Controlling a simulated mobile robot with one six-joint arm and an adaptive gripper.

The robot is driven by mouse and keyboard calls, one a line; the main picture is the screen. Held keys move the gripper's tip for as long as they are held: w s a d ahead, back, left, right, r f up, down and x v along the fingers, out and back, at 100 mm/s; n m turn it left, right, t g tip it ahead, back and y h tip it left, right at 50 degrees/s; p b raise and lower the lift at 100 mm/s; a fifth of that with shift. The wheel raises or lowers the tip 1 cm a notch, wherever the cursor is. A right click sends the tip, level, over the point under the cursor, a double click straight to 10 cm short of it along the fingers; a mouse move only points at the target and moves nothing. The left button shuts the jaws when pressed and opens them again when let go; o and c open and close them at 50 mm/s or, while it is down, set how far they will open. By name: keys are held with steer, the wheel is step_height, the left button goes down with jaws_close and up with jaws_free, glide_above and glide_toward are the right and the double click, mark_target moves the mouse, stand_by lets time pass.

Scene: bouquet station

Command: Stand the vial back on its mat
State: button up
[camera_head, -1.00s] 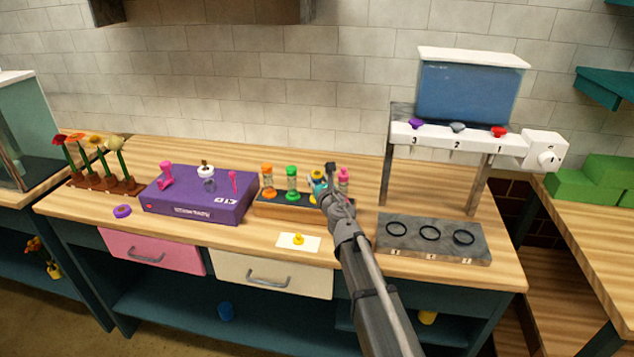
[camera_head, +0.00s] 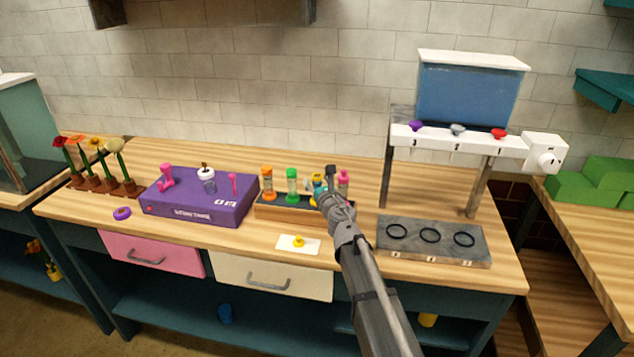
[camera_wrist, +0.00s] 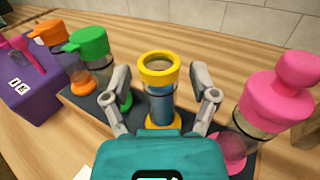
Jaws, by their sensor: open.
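A vial with a yellow rim and base and blue contents (camera_wrist: 158,95) stands upright on the dark top of a wooden stand (camera_head: 285,216), its mouth open. In the head view this vial (camera_head: 317,182) is partly hidden by my gripper. My gripper (camera_wrist: 165,97) is open, with one finger on each side of the vial and visible gaps between fingers and glass. In the head view my gripper (camera_head: 328,187) is at the right part of the stand.
Orange-capped (camera_head: 268,182) and green-capped (camera_head: 292,184) vials stand left of the yellow one. A pink-capped vial (camera_wrist: 262,112) stands close on the right. A purple box (camera_head: 200,200) is left; a grey plate with black rings (camera_head: 430,249) lies right, below a dispenser (camera_head: 470,90).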

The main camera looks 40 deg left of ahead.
steer(key=shift+r, duration=0.1)
steer(key=v, duration=1.2)
steer(key=shift+d, duration=0.1)
stand_by(0.7)
